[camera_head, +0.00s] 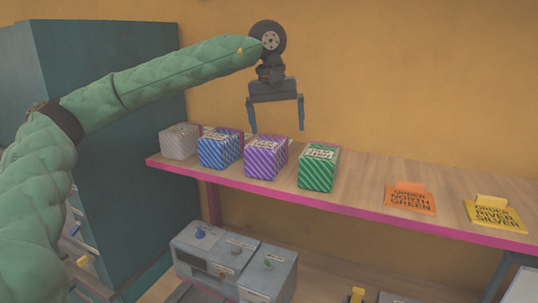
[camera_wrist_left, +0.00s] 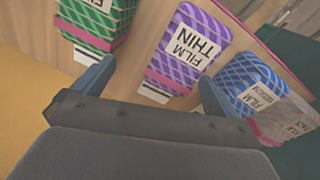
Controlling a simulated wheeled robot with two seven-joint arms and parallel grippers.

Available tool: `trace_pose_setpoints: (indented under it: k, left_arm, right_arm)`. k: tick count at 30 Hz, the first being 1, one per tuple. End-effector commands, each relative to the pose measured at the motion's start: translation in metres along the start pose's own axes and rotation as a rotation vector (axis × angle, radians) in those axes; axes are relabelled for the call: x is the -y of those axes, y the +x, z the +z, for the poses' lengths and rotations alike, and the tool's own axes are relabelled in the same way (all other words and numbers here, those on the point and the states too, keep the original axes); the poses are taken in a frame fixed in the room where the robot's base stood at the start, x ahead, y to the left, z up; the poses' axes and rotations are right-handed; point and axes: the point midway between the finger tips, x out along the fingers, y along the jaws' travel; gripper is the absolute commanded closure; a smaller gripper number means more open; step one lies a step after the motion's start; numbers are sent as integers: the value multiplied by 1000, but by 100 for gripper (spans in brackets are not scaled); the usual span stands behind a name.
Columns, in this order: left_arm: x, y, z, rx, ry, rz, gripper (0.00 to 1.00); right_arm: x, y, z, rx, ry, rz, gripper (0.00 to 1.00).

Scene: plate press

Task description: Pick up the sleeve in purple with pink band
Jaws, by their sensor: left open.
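The purple sleeve (camera_head: 265,158) with white stripes stands on the wooden shelf, between a blue one and a green one. In the left wrist view the purple sleeve (camera_wrist_left: 190,50) shows a white label reading "FILM THIN" and a pink band at its lower edge. My left gripper (camera_head: 277,128) is open and empty, pointing down above and behind the row, close to the wall. Its fingers (camera_wrist_left: 152,82) show in the left wrist view on either side of the purple sleeve, apart from it. My right gripper is in neither view.
The blue sleeve (camera_head: 219,149), a grey one (camera_head: 180,142) and the green one (camera_head: 319,168) stand close beside it on the shelf (camera_head: 360,180). An orange sign (camera_head: 410,199) and a yellow sign (camera_head: 494,213) are to the right. A grey control box (camera_head: 235,262) is below. A teal cabinet (camera_head: 110,110) is left.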

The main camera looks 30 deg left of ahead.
Motion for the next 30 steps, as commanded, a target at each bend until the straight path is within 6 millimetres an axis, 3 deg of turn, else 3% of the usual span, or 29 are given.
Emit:
trace_pose_setpoints:
  k: [4,12,23,30]
  left_arm:
    - [21,-1,6,42,139,-109,2]
    - [24,2,7,56,250,-120,2]
    - [27,27,8,55,249,-118,2]
    - [29,43,8,55,249,-118,2]
  right_arm:
    - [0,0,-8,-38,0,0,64]
    - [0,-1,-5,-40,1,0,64]
    - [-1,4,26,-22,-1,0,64]
    - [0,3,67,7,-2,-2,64]
